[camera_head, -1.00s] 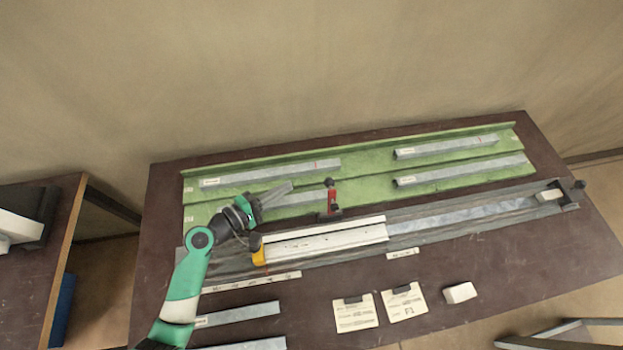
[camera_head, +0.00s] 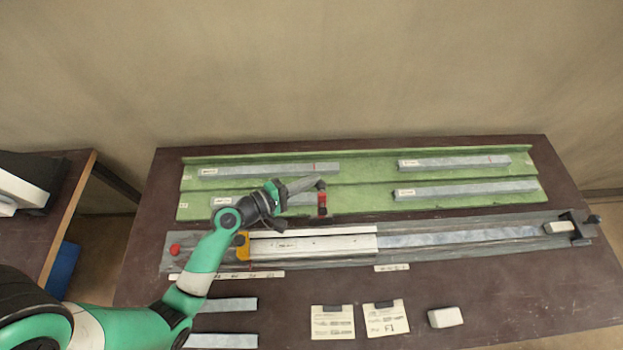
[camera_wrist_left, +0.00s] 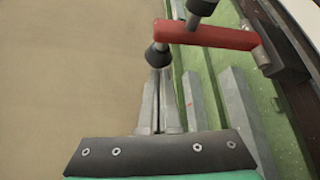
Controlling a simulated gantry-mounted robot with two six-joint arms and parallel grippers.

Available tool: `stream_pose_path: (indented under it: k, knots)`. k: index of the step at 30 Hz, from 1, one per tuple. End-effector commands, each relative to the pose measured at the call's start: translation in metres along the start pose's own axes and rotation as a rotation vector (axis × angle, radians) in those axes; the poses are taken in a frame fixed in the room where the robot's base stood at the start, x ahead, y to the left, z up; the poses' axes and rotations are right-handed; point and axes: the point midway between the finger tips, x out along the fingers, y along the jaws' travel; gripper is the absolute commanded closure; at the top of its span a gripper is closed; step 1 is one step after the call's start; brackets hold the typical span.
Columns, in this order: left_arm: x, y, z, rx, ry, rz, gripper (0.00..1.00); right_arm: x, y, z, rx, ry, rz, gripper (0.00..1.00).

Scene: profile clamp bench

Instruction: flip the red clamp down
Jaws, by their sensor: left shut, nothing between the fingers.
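The red clamp (camera_head: 322,198) stands at the back edge of the grey rail, with its red arm up and black ends. In the left wrist view its red arm (camera_wrist_left: 208,35) runs from a pivot at the right to a black rubber tip. My left gripper (camera_head: 314,182) is shut and empty, with its fingertips close to the top of the clamp. In the left wrist view its fingers (camera_wrist_left: 160,85) point at the black tip; I cannot tell whether they touch it. My right gripper is out of view.
A white profile (camera_head: 315,246) lies on the grey rail (camera_head: 410,252), with a yellow block (camera_head: 243,246) at its left end. Grey bars lie on the green rack (camera_head: 360,180) behind. Cards (camera_head: 333,322) and a white block (camera_head: 445,317) lie in front on the brown table.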

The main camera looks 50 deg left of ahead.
Motion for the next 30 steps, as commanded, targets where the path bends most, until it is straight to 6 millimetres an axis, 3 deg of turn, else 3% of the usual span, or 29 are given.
stream_pose_path:
  k: [30]
  knots:
    - [-0.006,-0.001,0.01,0.097,-0.003,0.061,1.0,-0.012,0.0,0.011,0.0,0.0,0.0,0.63]
